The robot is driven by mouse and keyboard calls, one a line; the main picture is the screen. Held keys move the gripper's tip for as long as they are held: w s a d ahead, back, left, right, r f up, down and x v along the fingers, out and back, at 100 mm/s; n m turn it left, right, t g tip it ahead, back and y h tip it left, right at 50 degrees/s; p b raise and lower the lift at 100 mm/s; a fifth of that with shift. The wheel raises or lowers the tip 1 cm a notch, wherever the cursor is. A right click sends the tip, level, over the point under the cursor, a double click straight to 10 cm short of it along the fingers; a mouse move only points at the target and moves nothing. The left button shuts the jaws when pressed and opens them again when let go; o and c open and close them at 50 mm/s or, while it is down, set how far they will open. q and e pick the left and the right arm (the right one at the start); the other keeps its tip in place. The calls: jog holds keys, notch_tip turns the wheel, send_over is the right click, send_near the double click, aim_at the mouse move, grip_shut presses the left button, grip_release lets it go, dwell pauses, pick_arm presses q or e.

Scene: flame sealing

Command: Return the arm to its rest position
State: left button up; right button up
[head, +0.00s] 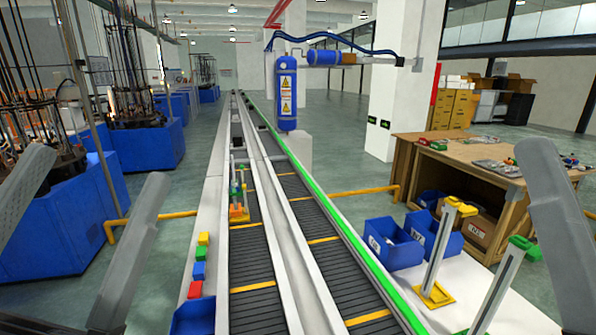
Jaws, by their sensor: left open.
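My left gripper (97,165) is at the left of the head view, close to the camera. Its two grey fingers point up and stand wide apart, with nothing between them. At the right edge a single grey finger of my right gripper shows; the rest is outside the picture, so its opening cannot be judged. Neither gripper touches any object that I can see.
Two conveyor lanes (254,268) run away from me. Coloured blocks (198,271) sit on the left ledge. Blue bins (392,243) and a yellow-footed post (436,258) stand on the right. A wooden bench (490,180) is farther right.

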pick_arm(q)
notch_tip(320, 180, up, 31)
jog(key=s+a+n+t+y+p, duration=0.1)
jog(key=n+y+p, duration=0.3)
jog(key=p, duration=2.5)
jog(key=shift+s+a+n, duration=0.65)
jog(key=shift+a+n, duration=0.15)
jog(key=shift+a, duration=0.1)
jog(key=shift+s, duration=0.1)
